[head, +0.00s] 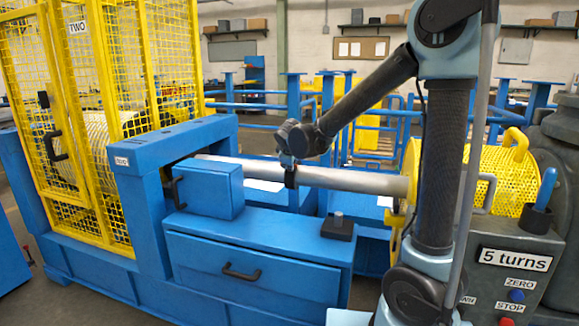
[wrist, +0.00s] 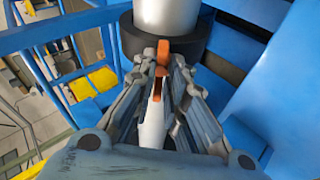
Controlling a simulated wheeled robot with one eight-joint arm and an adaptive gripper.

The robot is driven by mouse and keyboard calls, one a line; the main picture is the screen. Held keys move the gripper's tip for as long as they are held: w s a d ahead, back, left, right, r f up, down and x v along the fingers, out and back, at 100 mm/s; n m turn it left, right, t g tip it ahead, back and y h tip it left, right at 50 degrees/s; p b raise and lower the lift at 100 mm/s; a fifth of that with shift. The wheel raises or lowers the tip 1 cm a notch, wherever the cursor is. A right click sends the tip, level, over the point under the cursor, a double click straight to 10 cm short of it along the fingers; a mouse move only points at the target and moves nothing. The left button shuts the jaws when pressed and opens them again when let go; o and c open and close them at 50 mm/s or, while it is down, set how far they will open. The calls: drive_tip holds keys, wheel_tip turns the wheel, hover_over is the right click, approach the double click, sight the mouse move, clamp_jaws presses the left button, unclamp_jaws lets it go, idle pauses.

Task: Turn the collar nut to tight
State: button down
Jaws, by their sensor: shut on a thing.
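The collar nut (head: 290,176) is a black ring around a long grey shaft (head: 350,180), at about its middle in the head view. It also shows at the top of the wrist view as a thick dark ring (wrist: 165,38). A small orange piece (wrist: 163,53) stands at its near side. My gripper (head: 286,158) is at the ring from above in the head view. In the wrist view my gripper (wrist: 160,82) has its fingers drawn together on a narrow orange-and-white part at the ring. The fingers partly hide the contact.
A blue bench (head: 255,265) with a drawer and blue box (head: 208,190) stands below the shaft. A yellow mesh cage (head: 100,130) is left, a yellow guard (head: 500,175) right. A grey panel shows a "5 turns" sign (head: 514,260) above ZERO and STOP.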

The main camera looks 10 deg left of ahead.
idle(0.5)
drive_tip(key=c, duration=1.6)
unclamp_jaws()
drive_tip(key=shift+s+r, duration=0.1)
drive_tip(key=shift+s, duration=0.05)
drive_tip(key=v, duration=1.1)
drive_tip(key=shift+s, duration=0.25)
drive_tip(key=shift+d+r, duration=0.15)
